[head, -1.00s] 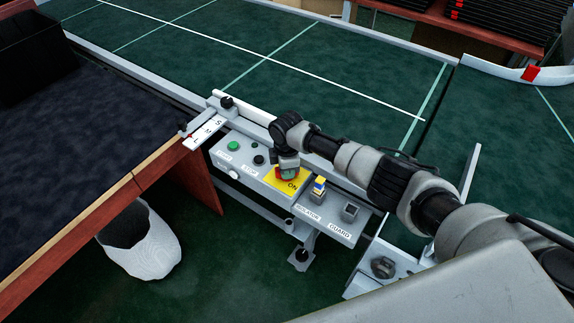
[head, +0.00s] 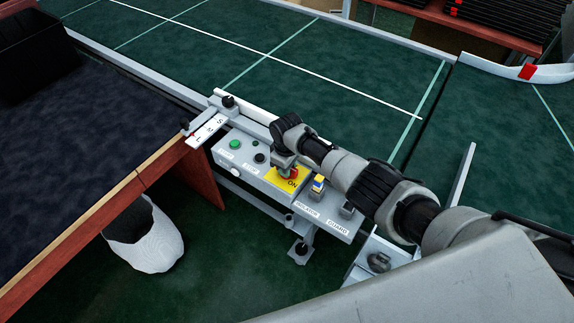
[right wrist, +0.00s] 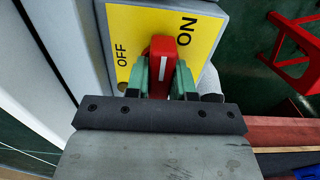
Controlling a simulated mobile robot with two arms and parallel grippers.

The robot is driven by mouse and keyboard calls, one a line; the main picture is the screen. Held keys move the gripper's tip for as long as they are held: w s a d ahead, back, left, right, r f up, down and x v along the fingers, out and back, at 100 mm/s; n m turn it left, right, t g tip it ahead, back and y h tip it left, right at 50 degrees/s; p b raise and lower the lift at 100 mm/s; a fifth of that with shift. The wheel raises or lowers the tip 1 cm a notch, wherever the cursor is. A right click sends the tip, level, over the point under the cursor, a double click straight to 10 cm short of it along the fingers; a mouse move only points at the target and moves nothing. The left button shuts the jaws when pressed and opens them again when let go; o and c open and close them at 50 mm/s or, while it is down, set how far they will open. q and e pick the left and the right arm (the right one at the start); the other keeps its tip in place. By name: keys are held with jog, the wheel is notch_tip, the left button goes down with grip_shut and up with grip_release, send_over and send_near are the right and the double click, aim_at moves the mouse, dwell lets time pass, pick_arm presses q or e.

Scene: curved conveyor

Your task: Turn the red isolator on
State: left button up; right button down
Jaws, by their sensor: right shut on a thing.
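The red isolator (right wrist: 163,48) is a red handle with a white line, on a yellow plate (right wrist: 130,22) marked OFF and ON. In the right wrist view its white line points up the picture, between the two words. My right gripper (right wrist: 162,75) is shut on the red handle, with one green finger on each side of it. In the head view the gripper (head: 286,168) reaches down onto the yellow plate (head: 275,181), and part of the red handle (head: 293,173) shows beside it. The left gripper is not in view.
The grey control panel (head: 243,172) also carries a green button (head: 235,144), a black button (head: 259,158) and a key-like switch (head: 318,186) close to the gripper. The green conveyor (head: 290,60) runs behind. A dark-topped table (head: 80,150) stands at left.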

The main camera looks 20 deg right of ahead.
jog(key=shift+w+r+m, duration=0.1)
jog(key=shift+m, duration=0.2)
jog(key=c, duration=1)
grip_release()
jog(key=shift+o, duration=0.2)
notch_tip(320, 180, up, 11)
jog(key=p, duration=0.1)
